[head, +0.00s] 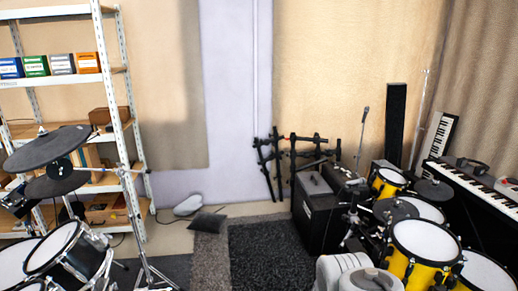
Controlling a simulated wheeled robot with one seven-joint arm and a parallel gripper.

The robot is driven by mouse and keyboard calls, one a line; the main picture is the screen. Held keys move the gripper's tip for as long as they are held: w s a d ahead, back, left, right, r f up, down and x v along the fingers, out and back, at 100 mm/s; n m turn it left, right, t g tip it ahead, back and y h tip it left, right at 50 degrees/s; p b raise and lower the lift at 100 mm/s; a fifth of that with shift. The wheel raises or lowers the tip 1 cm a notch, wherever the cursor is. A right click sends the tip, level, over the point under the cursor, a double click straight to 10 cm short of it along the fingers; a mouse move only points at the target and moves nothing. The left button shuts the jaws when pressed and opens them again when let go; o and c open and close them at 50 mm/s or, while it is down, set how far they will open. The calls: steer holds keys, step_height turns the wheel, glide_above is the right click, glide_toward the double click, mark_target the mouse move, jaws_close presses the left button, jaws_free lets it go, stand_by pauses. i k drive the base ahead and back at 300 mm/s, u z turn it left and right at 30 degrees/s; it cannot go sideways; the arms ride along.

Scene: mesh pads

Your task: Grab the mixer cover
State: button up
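I cannot pick out a mixer cover for certain. A pale grey, rounded, soft-looking object (188,205) lies on the floor near the back wall, left of centre. A dark, flat, cushion-like object (207,222) lies just in front of it, at the edge of the rug. Either one is too small to identify. Rounded light grey parts at the bottom right look like my own arm. My gripper is not in view.
A dark rug (265,255) covers the clear middle floor. A white shelf rack (128,150) and drums (60,245) stand at left. A black amplifier box (318,215), yellow drums (422,245) and a keyboard (475,183) crowd the right. Black stands (275,165) lean at the back wall.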

mark_target(313, 183)
steer(key=u, duration=0.1)
steer(key=i, duration=2.35)
steer(key=z, duration=0.2)
steer(key=i, duration=2.25)
steer(key=z, duration=0.25)
